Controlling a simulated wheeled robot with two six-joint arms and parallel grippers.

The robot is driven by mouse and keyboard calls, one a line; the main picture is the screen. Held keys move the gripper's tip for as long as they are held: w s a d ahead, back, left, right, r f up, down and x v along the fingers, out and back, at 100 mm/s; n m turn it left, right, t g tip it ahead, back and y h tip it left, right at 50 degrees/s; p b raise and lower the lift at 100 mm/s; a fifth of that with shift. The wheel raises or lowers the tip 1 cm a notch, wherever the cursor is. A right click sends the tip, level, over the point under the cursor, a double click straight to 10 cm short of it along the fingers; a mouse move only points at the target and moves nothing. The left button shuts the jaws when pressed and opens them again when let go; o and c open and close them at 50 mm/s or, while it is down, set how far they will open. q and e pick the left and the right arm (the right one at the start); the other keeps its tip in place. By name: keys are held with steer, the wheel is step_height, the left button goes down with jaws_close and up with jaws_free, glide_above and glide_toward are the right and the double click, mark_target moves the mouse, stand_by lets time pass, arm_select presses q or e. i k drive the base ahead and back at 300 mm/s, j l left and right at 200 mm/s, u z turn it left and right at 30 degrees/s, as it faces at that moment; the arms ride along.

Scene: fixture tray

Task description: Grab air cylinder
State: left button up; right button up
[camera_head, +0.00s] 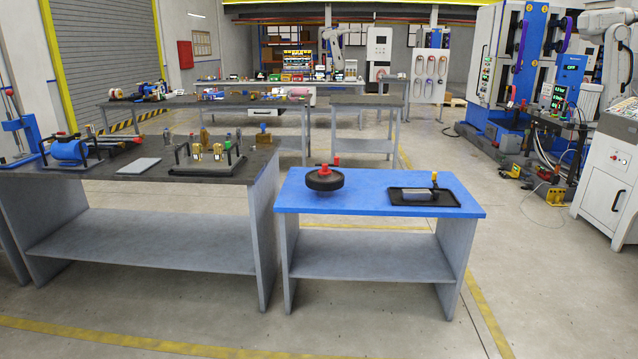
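A grey block-shaped part (416,196) lies in a shallow black tray (450,203) on the right half of the blue table. A small yellow and black fitting (434,181) stands at the tray's back right. On the dark table at left, a blue cylindrical body (69,151) lies near a rack. I cannot tell for sure which of these is the air cylinder. Neither of my grippers is in view.
The blue tabletop (330,206) also holds a black wheel (323,180) with a red knob at left. A dark table (100,182) with a flat grey plate (139,166) and a black fixture (205,171) stands to the left. The floor in front is clear.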

mark_target(409, 194)
steer(key=i+z, duration=0.25)
steer(key=i, duration=0.25)
steer(key=i+j+z, duration=0.25)
steer(key=i, duration=0.2)
steer(key=i+j+z, duration=0.3)
steer(key=i, duration=0.2)
steer(key=i+j+z, duration=0.25)
steer(key=i, duration=0.2)
steer(key=j, duration=0.05)
